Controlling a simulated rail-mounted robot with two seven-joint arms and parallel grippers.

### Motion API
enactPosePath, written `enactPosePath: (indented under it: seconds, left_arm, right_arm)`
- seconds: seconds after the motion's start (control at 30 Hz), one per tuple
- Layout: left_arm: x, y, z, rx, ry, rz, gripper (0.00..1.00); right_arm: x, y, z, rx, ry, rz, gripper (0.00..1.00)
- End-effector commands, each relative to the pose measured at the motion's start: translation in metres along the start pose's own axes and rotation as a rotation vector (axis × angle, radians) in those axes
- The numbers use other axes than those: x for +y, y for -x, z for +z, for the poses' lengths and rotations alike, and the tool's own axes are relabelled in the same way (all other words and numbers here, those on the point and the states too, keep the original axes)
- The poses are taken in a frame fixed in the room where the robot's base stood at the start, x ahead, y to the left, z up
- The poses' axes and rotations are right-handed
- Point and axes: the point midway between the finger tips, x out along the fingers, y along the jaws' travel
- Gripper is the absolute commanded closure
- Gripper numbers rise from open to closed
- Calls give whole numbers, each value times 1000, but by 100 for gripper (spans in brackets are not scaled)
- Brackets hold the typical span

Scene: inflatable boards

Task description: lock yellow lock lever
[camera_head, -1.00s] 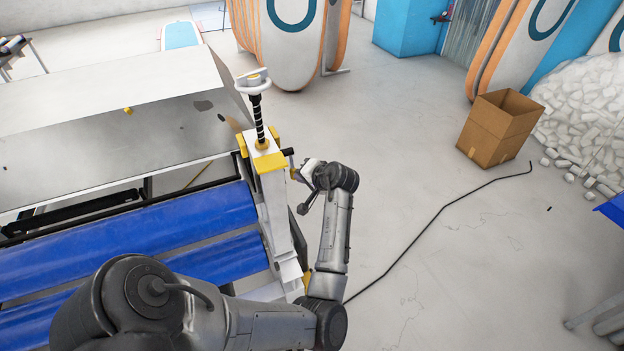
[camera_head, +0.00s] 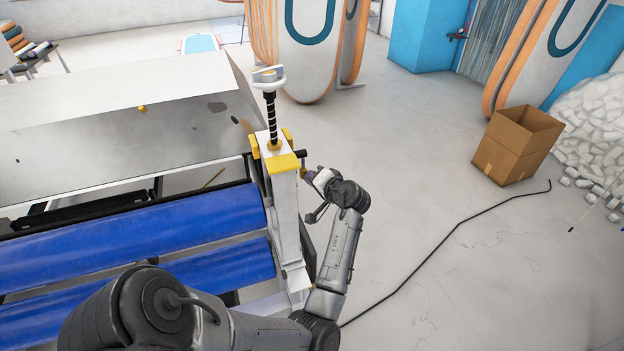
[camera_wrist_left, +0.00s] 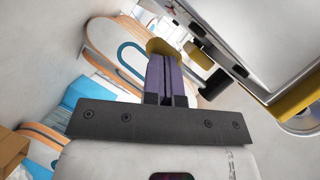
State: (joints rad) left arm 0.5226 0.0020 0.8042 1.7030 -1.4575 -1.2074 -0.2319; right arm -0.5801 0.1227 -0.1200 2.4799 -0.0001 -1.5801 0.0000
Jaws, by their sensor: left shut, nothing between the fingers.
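The machine's end post (camera_head: 285,215) is white with yellow parts, among them a yellow block (camera_head: 281,163) on top. My left gripper (camera_head: 308,174) is beside the right side of this post, just below a short black knob (camera_head: 302,154). In the left wrist view its purple fingers (camera_wrist_left: 164,58) are together and empty. A yellow rounded piece (camera_wrist_left: 158,46), which looks like the lock lever, shows right at the fingertips. The fingertips partly cover it, and I cannot tell whether they touch it. My right gripper is out of view.
A black threaded spindle with a white handwheel (camera_head: 268,84) rises from the post. Blue rollers (camera_head: 130,228) and a metal sheet (camera_head: 120,100) lie to the left. A cardboard box (camera_head: 515,145) and a black cable (camera_head: 450,237) are on the open floor to the right.

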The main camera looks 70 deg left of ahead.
Motion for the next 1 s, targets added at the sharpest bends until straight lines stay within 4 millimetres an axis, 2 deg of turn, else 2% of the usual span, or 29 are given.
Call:
enactPosePath:
  seconds: [0.23, 0.37, 0.53, 0.8, 1.0]
  left_arm:
    - [1, 2, 0, -1, -1, 1, 100]
    - [3, 12, 2, -2, -1, 1, 100]
    - [8, 37, 7, -6, 1, -1, 100]
    - [8, 90, 6, -6, 3, 0, 100]
    - [7, 117, 5, -6, 2, -1, 100]
  right_arm:
    - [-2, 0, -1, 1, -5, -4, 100]
    - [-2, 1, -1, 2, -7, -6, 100]
    - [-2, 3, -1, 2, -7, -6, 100]
    - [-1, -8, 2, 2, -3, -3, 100]
    - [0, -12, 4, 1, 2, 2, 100]
